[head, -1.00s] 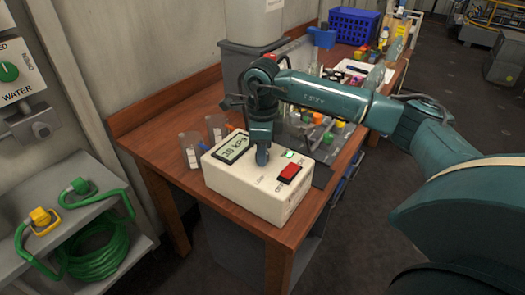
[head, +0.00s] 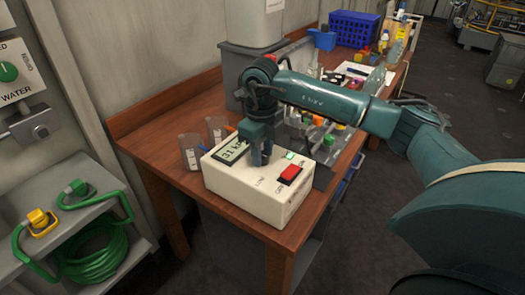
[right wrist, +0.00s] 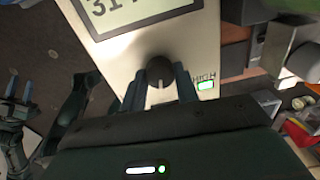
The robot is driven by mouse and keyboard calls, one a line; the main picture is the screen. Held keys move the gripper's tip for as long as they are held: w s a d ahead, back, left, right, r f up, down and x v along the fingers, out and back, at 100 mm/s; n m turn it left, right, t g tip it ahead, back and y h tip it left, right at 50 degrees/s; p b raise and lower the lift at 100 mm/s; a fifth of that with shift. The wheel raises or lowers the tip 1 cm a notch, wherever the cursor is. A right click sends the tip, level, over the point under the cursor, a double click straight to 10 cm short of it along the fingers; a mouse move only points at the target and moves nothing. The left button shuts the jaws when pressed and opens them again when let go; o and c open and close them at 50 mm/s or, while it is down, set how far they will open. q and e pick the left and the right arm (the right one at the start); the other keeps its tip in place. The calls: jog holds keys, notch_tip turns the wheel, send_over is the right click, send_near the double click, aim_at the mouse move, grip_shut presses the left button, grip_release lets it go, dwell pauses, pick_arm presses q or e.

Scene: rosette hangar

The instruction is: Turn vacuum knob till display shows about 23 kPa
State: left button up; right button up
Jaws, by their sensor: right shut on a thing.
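The white vacuum box (head: 248,203) stands on the near end of the wooden table. Its display (head: 229,151) is partly hidden by my gripper; in the right wrist view the display (right wrist: 128,12) reads 31, with the unit cut off. My right gripper (head: 262,158) points down at the top of the box. In the right wrist view its fingers (right wrist: 160,88) are shut on the dark round vacuum knob (right wrist: 160,70). A green light (right wrist: 206,85) is lit by the word HIGH. A red switch (head: 291,173) is on the box.
Two clear cups (head: 190,152) stand left of the box. A grey bin (head: 254,52), a blue basket (head: 353,28) and several small items are farther back on the table (head: 170,118). A shelf with a green hose (head: 96,252) is at left.

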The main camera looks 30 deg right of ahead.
jog(key=shift+w+r, duration=0.1)
jog(key=o, duration=1)
jog(key=shift+c, duration=0.2)
notch_tip(320, 180, up, 13)
jog(key=shift+a+b, duration=0.15)
jog(key=shift+b, duration=0.2)
